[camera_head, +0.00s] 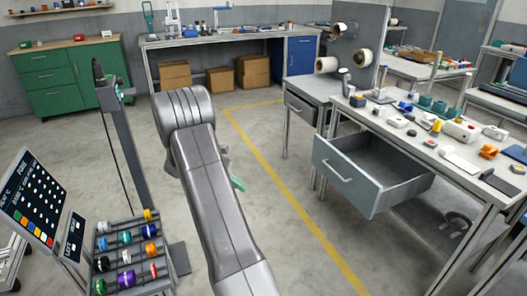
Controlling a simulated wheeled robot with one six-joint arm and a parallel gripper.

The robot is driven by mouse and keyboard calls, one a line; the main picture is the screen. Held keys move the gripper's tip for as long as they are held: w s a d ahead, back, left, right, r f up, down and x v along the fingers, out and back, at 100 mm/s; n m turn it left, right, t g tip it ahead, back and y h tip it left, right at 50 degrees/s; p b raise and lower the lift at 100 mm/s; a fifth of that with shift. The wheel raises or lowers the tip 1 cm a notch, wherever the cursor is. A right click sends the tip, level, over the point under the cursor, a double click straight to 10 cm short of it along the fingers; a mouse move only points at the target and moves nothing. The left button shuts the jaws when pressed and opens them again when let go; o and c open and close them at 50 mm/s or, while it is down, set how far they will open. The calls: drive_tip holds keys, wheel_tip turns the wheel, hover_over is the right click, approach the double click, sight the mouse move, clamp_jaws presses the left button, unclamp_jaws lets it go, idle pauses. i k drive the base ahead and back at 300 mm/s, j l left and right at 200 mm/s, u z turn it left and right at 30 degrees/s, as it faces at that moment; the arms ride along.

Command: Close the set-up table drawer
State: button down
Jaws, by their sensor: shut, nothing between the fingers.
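The set-up table (455,181) stands at the right. Its drawer (347,181) is pulled far out to the left, under the tabletop. The drawer has a grey-blue front with a light bar handle (338,172), and its visible inside looks empty. My arm rises through the middle of the picture, left of the drawer. What seems to be the tip of my gripper (238,183) shows as a small green piece at the arm's right side. The rest of the gripper is hidden behind the arm. It is shut, holds nothing and is apart from the drawer.
A rack of coloured reels (128,250) and a dark post (122,150) are at the left. Floor between my arm and the drawer is clear, crossed by a yellow line.

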sight(374, 176)
drive_tip(key=i+l+u, duration=0.25)
drive_tip(key=l+u, duration=0.2)
drive_tip(key=l, duration=0.15)
drive_tip(key=i+l+u, duration=0.1)
drive_tip(key=l+u, duration=0.4)
drive_tip(key=l, duration=0.2)
drive_tip(key=i+l, duration=0.1)
drive_tip(key=l, duration=0.4)
drive_tip(key=i+l, duration=0.1)
drive_tip(key=l, duration=0.4)
drive_tip(key=i+l, duration=0.1)
drive_tip(key=l, duration=0.4)
